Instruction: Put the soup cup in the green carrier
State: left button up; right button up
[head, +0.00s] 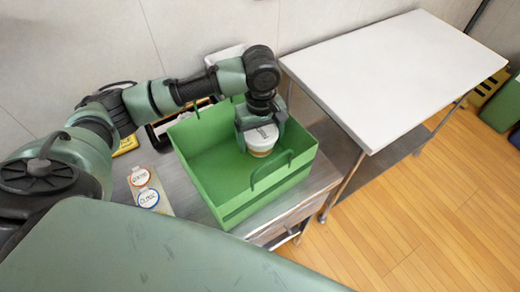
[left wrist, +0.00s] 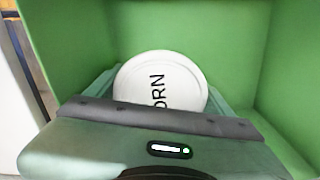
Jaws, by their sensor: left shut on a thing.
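The green carrier (head: 209,185) is an open box with handles, standing on a metal counter. The soup cup (head: 262,148) has a white lid and is inside the carrier's walls, toward the right side. My left gripper (head: 261,130) reaches down into the carrier and is shut on the cup, with a finger on each side. In the left wrist view the cup's lid (left wrist: 160,82) shows the letters "ORN", with green carrier walls around it. I cannot tell whether the cup's base touches the carrier floor. My right gripper is not in view.
A white table (head: 390,70) stands to the right. Wooden floor (head: 430,215) is clear at the lower right.

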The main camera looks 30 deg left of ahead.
aim_at(261, 131)
pick_arm(q)
jog(key=shift+f, duration=3.25)
jog(key=o, duration=1.5)
jog(key=shift+f, duration=0.1)
notch_tip(261, 131, up, 12)
jog(key=shift+r+b, duration=0.15)
jog(key=shift+b, duration=0.3)
